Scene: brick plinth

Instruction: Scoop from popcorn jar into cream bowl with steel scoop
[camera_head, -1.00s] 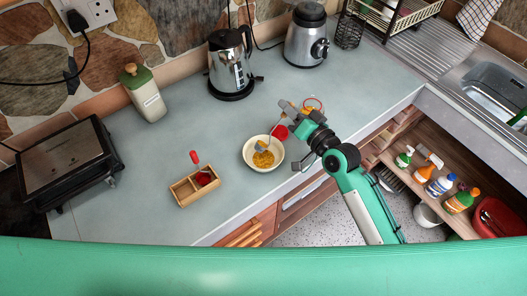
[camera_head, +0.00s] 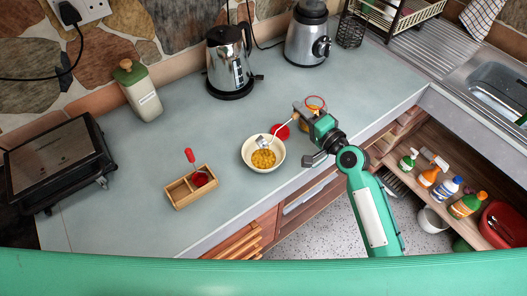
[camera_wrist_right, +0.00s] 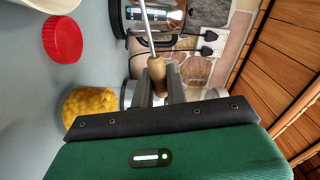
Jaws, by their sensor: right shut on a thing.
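My right gripper (camera_wrist_right: 160,92) is shut on the wooden handle of the steel scoop (camera_wrist_right: 157,72). In the head view the gripper (camera_head: 301,112) is right of the cream bowl (camera_head: 248,151). The scoop's metal head (camera_head: 261,142) is over the bowl; whether it touches anything there I cannot tell. Yellow popcorn kernels (camera_head: 264,159) lie in the bowl. The popcorn jar (camera_wrist_right: 90,106) with yellow kernels stands beside the gripper in the wrist view. My left gripper is not in view.
A red lid (camera_head: 282,131) lies between bowl and jar. A wooden box (camera_head: 179,204) with red items is at front left. A kettle (camera_head: 230,62), blender (camera_head: 306,36), green canister (camera_head: 139,92) and grill (camera_head: 62,165) stand further off. Counter between is clear.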

